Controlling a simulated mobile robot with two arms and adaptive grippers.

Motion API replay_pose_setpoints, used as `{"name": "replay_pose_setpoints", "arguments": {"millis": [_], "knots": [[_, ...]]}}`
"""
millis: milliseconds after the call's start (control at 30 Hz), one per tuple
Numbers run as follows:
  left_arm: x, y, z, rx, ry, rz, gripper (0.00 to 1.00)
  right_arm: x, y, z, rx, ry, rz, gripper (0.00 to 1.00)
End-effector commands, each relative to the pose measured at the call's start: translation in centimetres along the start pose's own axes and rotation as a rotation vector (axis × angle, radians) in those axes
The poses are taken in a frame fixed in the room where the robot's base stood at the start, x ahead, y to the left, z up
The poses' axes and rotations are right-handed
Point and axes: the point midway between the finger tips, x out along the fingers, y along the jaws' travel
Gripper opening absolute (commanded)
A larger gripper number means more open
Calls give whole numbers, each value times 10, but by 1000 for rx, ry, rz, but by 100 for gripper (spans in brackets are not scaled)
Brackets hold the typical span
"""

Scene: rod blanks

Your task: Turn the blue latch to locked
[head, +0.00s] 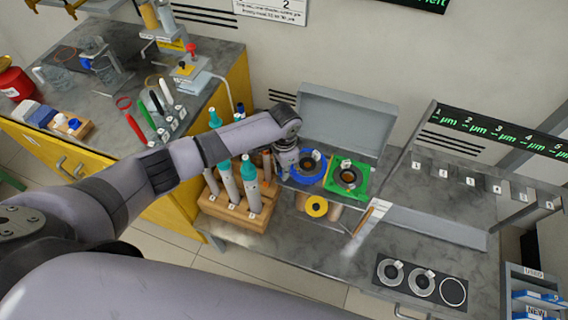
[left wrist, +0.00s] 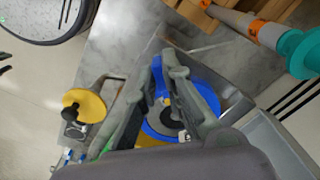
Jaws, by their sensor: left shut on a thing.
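The blue latch (head: 298,178) is a round blue fixture with a dark ring and a small tag in its middle. In the left wrist view the blue latch (left wrist: 209,92) shows behind and between my fingers. My left gripper (head: 286,172) is at its left edge, pointing down. In the left wrist view the left gripper (left wrist: 168,68) is shut, with its fingers around part of the latch; the gripped part is mostly hidden. My right gripper is not in view.
A green square fixture (head: 361,190) stands close on the right. A wooden rack (head: 236,214) with several teal-capped tubes is left of the gripper.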

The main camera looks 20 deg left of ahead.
Motion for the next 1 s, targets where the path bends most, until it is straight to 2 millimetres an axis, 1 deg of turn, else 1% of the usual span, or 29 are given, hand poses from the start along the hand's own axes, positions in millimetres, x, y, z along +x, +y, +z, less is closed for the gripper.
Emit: {"name": "replay_pose_setpoints", "arguments": {"millis": [33, 200, 733, 767, 1000], "knots": [[-2, 1, 0, -21, -1, 3, 0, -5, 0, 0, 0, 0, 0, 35], [-1, 1, 0, -73, 0, 1, 0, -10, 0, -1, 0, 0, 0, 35], [0, 0, 0, -99, 1, 0, 0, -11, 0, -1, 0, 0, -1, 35], [0, 0, 0, -99, 1, 0, 10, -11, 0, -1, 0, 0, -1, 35], [0, 0, 0, -98, 1, 0, 26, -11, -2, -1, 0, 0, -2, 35]]}}
